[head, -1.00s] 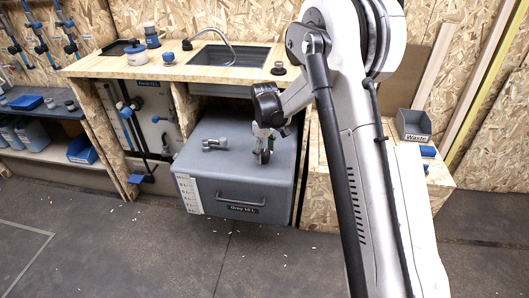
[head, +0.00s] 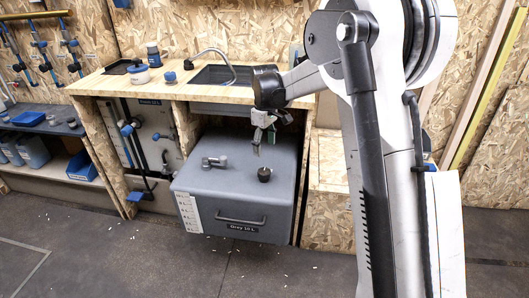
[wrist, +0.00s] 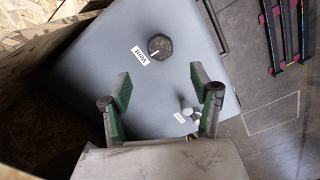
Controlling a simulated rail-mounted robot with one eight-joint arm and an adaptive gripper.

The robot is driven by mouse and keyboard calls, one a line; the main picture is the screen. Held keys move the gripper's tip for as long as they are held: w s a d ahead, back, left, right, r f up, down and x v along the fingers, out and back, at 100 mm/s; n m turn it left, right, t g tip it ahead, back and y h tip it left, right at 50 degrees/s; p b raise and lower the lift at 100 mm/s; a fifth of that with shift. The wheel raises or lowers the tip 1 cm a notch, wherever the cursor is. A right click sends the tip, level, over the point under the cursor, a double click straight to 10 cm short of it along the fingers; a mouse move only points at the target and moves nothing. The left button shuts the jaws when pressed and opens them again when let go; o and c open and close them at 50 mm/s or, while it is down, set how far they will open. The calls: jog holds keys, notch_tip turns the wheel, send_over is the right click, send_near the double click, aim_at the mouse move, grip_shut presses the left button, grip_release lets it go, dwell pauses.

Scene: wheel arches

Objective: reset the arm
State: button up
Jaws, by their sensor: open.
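My gripper (head: 257,147) hangs above the grey tank (head: 240,205) under the counter. It is open and empty, with its fingers pointing down. In the wrist view the two green-padded fingers of my gripper (wrist: 160,80) are spread wide, with bare tank top (wrist: 100,60) between them. A black cap (head: 264,174) sits on the tank top below the fingers, apart from them; it also shows in the wrist view (wrist: 160,46) beside a white label. A grey metal fitting (head: 214,161) lies left of the cap, partly behind a finger in the wrist view (wrist: 188,112).
The wooden counter (head: 185,92) with a sink (head: 212,75) and faucet (head: 222,62) stands behind the tank. Jars and a tray stand on its left. A shelf with blue bins (head: 82,165) is at far left. The floor (head: 130,250) in front is largely clear.

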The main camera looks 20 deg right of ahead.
jog(key=shift+r, duration=0.1)
jog(key=s+r+m+t+p, duration=0.3)
jog(key=s+r+m+p, duration=0.1)
jog(key=s+r, duration=1.35)
jog(key=s+r+m+t+p, duration=0.2)
jog(key=s+m+t+p, duration=0.2)
jog(key=s, duration=1.6)
jog(key=shift+r+p, duration=0.35)
jog(key=shift+p, duration=0.3)
jog(key=shift+s, duration=0.1)
jog(key=shift+c, duration=0.2)
